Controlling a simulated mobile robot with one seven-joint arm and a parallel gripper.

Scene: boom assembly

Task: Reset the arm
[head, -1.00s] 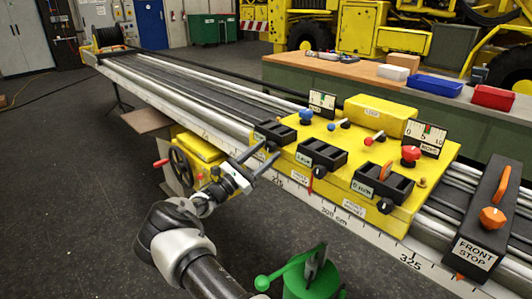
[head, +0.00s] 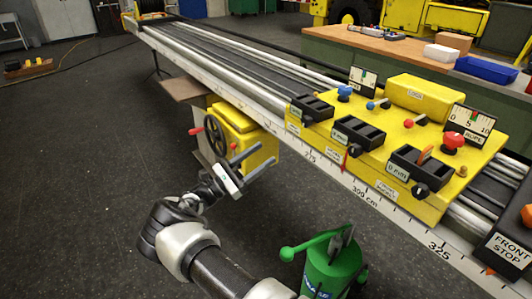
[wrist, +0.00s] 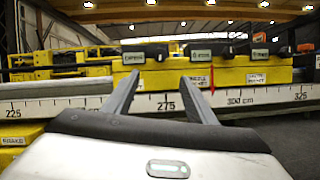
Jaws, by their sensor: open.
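My gripper (head: 250,160) is open and empty in the head view, its two fingers apart. It is held in front of the scale rail (head: 352,190), to the left of the yellow carriage (head: 395,140) and close to the yellow brake box with a handwheel (head: 240,138). In the wrist view the two fingers (wrist: 157,95) point at the rail near the 275 mark, with the yellow carriage (wrist: 225,76) behind them. Nothing is between the fingers.
A green hand pump (head: 332,265) stands on the floor to the right of my arm. The black front stop (head: 510,245) sits on the rail at the right. A workbench (head: 390,42) with a blue tray (head: 486,70) stands behind.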

